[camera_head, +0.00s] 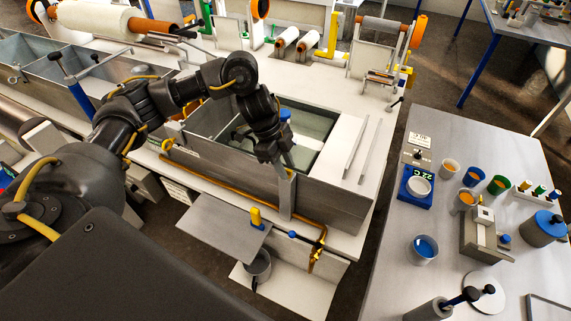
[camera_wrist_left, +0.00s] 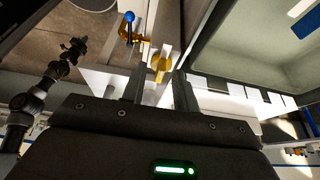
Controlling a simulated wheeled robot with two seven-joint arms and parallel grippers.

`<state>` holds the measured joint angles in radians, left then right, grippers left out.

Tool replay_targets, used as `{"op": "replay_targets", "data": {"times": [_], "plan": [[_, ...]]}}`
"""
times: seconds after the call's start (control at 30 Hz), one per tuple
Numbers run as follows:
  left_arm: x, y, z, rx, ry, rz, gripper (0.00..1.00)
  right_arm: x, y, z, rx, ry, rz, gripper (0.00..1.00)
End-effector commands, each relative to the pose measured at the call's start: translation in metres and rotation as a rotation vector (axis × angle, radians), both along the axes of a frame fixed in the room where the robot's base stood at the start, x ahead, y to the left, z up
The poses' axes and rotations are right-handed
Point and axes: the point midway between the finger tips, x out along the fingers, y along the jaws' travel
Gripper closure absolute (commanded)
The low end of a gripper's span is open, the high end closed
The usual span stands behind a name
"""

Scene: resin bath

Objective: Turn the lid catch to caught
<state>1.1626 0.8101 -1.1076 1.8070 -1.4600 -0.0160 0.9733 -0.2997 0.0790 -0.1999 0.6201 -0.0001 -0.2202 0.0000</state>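My left gripper (camera_head: 284,164) points down at the front wall of the open resin bath (camera_head: 235,165). In the left wrist view its two grey fingers (camera_wrist_left: 160,82) stand apart with nothing held between them. A yellow knob (camera_wrist_left: 158,68), which looks like the lid catch, shows just past the gap between the fingertips. I cannot tell whether it touches them or which way it is turned. In the head view a yellow upright piece (camera_head: 256,216) stands by the grey plate at the bath's front. A dark arm with a small gripper end (camera_wrist_left: 72,50), apparently my right, shows small in the wrist view.
A brass pipe with a blue-handled valve (camera_head: 319,247) runs along the bath's front; its blue handle shows in the wrist view (camera_wrist_left: 129,17). A grey plate (camera_head: 215,225) juts out below, above a small pot (camera_head: 258,264). A bench (camera_head: 391,240) with cups stands at right.

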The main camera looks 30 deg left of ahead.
Motion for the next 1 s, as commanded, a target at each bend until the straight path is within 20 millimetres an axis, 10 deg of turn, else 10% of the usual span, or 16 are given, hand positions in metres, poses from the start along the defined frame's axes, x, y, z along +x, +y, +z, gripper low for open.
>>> {"op": "replay_targets", "data": {"times": [0.3,0.5,1.0], "plan": [[0.000,-0.001,-0.002,0.000,0.000,0.000,0.72,0.000,0.000,0.000,0.000,0.000,0.000,1.00],[0.000,-0.001,-0.002,0.000,0.000,0.000,0.98,0.000,0.000,0.000,0.000,0.000,0.000,1.00],[0.002,0.000,0.001,0.001,0.000,-0.145,0.99,0.000,0.000,0.011,0.000,0.000,0.000,1.00]]}}
